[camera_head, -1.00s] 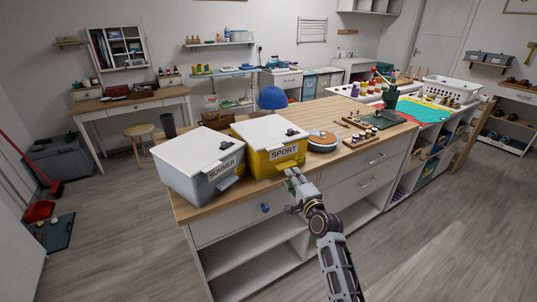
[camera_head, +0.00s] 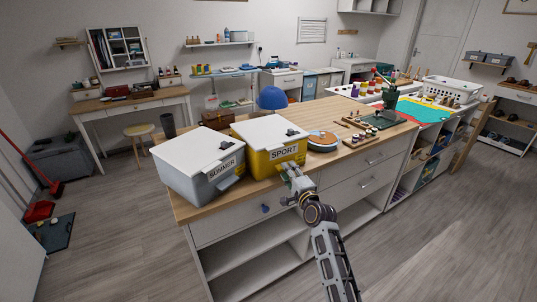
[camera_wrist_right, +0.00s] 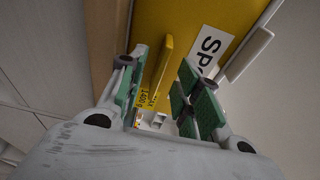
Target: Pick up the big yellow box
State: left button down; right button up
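The big yellow box (camera_head: 262,164) has a white lid and a white label reading SPORT. It stands on the wooden counter at its front edge. My right gripper (camera_head: 290,171) is at the box's front, below the label. In the right wrist view the right gripper (camera_wrist_right: 163,66) is open, with green pads on either side of a yellow handle-like tab (camera_wrist_right: 159,70) that sticks out from the box (camera_wrist_right: 177,22). I see a gap on both sides of the tab. The counter under the box is mostly hidden. My left gripper is not in view.
A grey box (camera_head: 197,185) labelled SUMMER stands close on the left of the yellow box. A round blue-and-wood item (camera_head: 322,140) is close on its right. A blue cap-like object (camera_head: 272,97) and a brown bag (camera_head: 217,119) are behind. Drawers (camera_head: 341,192) lie below the counter edge.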

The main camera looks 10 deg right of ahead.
jog(key=shift+w+a, duration=0.15)
jog(key=shift+w, duration=0.9)
grip_shut()
